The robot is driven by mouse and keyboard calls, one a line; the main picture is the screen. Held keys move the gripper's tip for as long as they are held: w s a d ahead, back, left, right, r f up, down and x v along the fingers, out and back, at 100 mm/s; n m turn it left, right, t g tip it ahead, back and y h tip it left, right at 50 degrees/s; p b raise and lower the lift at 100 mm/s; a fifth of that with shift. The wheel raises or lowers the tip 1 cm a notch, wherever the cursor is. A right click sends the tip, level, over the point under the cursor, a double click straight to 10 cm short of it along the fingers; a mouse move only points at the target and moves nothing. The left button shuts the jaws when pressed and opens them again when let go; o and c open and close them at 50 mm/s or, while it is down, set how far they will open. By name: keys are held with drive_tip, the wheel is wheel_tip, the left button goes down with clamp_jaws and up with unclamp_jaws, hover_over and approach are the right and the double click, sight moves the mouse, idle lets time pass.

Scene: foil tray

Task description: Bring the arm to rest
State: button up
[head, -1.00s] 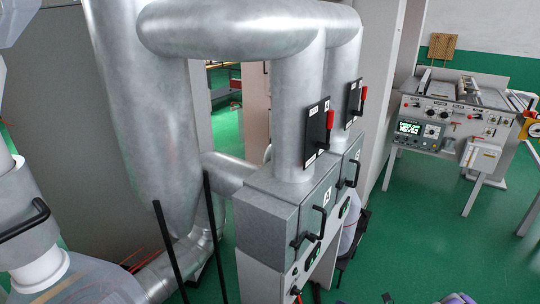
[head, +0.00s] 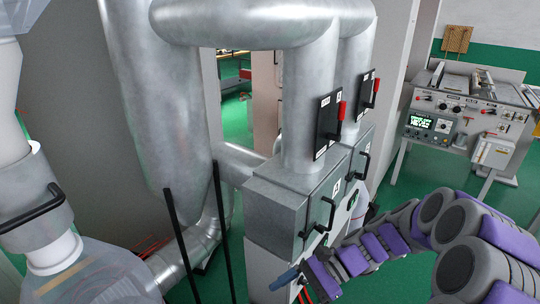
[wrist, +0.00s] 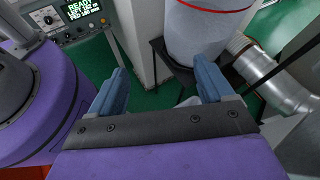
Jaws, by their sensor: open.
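My gripper (head: 285,279) shows at the bottom centre of the head view, at the end of my purple and grey arm, which reaches in from the right. Its blue fingers lie in front of the lower part of the grey metal duct box (head: 278,205). In the wrist view my gripper (wrist: 160,84) has its two blue fingers spread wide apart. Nothing is between them.
Metal ducts (head: 160,110) rise at centre, with black handled plates (head: 328,124) on them. A white cylinder with a red band (wrist: 208,35) stands beyond the fingers. A control panel machine (head: 470,120) stands at the right, over green floor.

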drive_tip(key=s+d+r+n+t+h, duration=0.1)
drive_tip(key=s+d+n+h, duration=0.3)
drive_tip(key=s, duration=0.6)
drive_tip(key=s+d+r+n+t+h, duration=0.2)
drive_tip(key=s+d+n+h, duration=0.3)
drive_tip(key=s, duration=0.5)
drive_tip(key=shift+s+d+r+n+h, duration=0.25)
drive_tip(key=shift+r+n+h, duration=0.4)
drive_tip(key=shift+n+h, duration=0.75)
